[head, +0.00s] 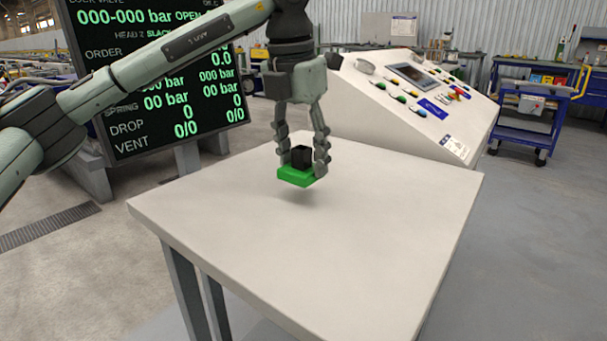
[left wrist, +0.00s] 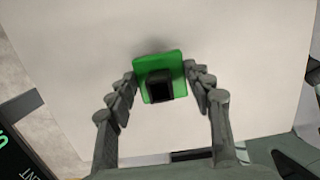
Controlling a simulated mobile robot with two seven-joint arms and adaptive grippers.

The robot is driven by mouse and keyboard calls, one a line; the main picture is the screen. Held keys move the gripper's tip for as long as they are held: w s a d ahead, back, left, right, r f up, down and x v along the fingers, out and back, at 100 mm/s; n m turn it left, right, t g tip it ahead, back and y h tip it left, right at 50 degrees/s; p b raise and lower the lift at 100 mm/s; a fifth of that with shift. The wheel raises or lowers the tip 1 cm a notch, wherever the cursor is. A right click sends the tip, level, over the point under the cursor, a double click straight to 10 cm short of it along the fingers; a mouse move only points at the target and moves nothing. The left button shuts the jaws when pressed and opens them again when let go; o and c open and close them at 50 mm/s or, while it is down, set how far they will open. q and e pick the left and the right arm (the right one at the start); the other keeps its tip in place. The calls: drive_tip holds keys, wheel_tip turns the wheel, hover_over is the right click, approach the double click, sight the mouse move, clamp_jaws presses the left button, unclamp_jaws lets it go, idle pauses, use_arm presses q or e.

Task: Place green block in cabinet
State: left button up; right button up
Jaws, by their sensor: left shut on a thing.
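The green block (head: 295,178) is a flat green piece with a black cube (head: 302,156) on its top. My left gripper (head: 303,163) points down from above and is shut on the green block, with its fingers on either side. The block is a little above the white table, with a shadow under it. In the left wrist view the green block (left wrist: 148,68) lies between the fingertips, the black cube facing the camera. I cannot make out a cabinet in these frames. My right gripper is not in view.
The white table (head: 370,240) is otherwise bare. A sloped control console (head: 400,100) with buttons stands behind it. A dark display board (head: 150,75) with green text stands at the back left. A blue workshop cart (head: 530,110) stands at the back right.

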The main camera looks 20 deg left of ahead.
sight(303, 177)
use_arm(q)
drive_tip(key=shift+w+f, duration=0.1)
drive_tip(key=shift+f, duration=1.9)
drive_tip(key=shift+f, duration=0.15)
drive_tip(key=o, duration=1.2)
drive_tip(key=shift+o, duration=0.2)
